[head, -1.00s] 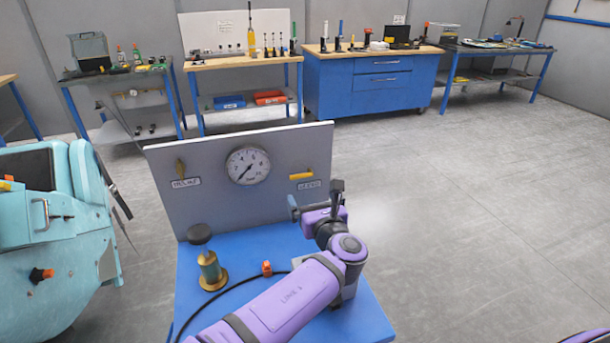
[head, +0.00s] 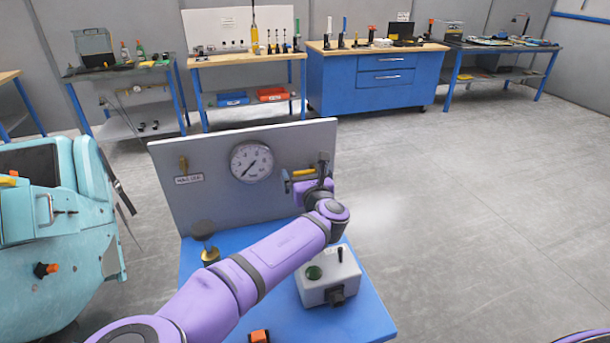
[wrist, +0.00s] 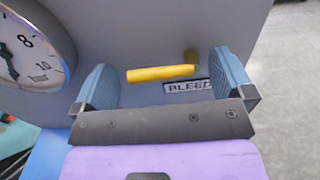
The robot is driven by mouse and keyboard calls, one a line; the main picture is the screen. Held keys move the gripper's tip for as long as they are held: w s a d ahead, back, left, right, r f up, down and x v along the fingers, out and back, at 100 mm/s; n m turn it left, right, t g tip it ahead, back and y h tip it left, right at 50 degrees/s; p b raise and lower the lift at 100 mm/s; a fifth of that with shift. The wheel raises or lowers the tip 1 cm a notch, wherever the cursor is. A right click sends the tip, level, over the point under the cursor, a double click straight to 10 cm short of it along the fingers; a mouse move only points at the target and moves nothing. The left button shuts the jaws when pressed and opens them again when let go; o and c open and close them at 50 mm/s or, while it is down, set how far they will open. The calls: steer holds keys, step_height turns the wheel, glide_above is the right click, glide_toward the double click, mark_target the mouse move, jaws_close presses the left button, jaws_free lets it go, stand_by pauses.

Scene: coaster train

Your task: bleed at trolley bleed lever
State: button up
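The yellow bleed lever (head: 304,172) is on the upright grey panel (head: 215,210) of the blue trolley (head: 365,318), right of the gauge. In the wrist view the lever (wrist: 162,73) lies roughly level, with its pivot end at the right above the BLEED label (wrist: 187,87). My gripper (wrist: 170,85) is open, with one blue-grey finger to each side of the lever. I see no clear contact between fingers and lever. In the head view my gripper (head: 305,180) is close in front of the panel and hides the label.
The round gauge (head: 251,162) is left of the lever, close to my left finger in the wrist view. The HOLD-side lever (head: 183,163) is farther left. A grey control box (head: 330,278) and a brass fitting (head: 210,255) stand on the trolley. Floor is clear at right.

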mark_target(313, 157)
steer(key=c, duration=0.8)
steer(key=shift+o, duration=0.2)
steer(key=shift+r+m, duration=0.1)
steer(key=shift+m, duration=0.3)
steer(key=m, duration=0.1)
steer(key=r+m, duration=0.1)
steer(key=m, duration=0.1)
steer(key=shift+d+m, duration=0.15)
steer(key=shift+m, duration=0.15)
steer(key=m, duration=0.3)
steer(key=r+m, duration=0.1)
steer(key=m, duration=0.1)
steer(key=shift+w+d+m, duration=0.15)
steer(key=shift+d+m, duration=0.15)
steer(key=shift+d, duration=0.1)
steer(key=m, duration=0.3)
steer(key=d+m, duration=0.1)
steer(key=shift+w+r, duration=0.15)
steer(key=shift+r, duration=0.15)
steer(key=shift+w+d+m, duration=0.1)
steer(key=shift+d+m, duration=0.1)
steer(key=shift+m, duration=0.8)
steer(key=shift+d+m, duration=0.2)
steer(key=shift+m, duration=0.8)
